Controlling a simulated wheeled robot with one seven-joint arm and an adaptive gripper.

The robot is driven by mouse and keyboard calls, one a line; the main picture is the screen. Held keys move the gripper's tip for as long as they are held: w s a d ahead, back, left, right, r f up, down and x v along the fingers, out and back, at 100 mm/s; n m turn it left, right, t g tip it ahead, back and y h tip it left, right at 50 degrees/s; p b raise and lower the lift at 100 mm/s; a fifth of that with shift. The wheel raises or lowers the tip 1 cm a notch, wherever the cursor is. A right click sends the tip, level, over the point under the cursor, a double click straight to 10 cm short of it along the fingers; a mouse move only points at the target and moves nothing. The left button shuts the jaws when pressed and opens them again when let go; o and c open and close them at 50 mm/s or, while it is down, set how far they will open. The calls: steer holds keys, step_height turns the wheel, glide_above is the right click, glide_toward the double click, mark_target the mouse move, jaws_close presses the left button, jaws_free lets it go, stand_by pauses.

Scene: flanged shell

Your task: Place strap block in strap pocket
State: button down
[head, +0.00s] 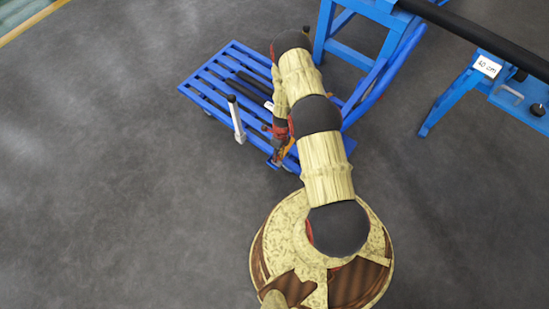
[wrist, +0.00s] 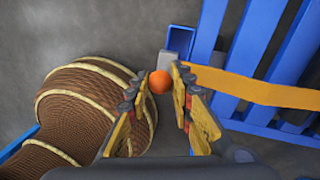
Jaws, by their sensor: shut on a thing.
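In the wrist view, an orange ball-shaped knob (wrist: 159,82) sits between the fingertips of my gripper (wrist: 158,85), which is shut on it. A small grey block (wrist: 169,59), seemingly the strap block, shows just beyond the knob; whether they are one piece is partly hidden. A blue open-topped pocket (wrist: 181,38), seemingly the strap pocket, lies right beside the block in the picture. I cannot tell whether the block touches it. An orange strap (wrist: 250,88) runs right from behind my right finger. In the head view, my gripper (head: 278,150) is over the blue cart's near edge and mostly hidden.
The blue slatted cart (head: 205,88) carries dark bars (head: 254,84). A pale post with a black knob (head: 236,120) stands at its left edge. Blue stands (head: 362,35) with a black pipe (head: 490,40) are at the back right. The floor at left is clear.

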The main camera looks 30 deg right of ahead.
steer(key=shift+w+d+f+b, duration=0.1)
steer(key=shift+w+f+b, duration=0.35)
steer(key=shift+w+f, duration=0.7)
steer(key=shift+w+f+b, duration=0.15)
steer(key=shift+f+b, duration=0.85)
steer(key=shift+f, duration=0.75)
steer(key=shift+f, duration=0.2)
steer(key=c, duration=1.6)
jaws_free()
steer(key=shift+o, duration=0.2)
steer(key=shift+r, duration=0.15)
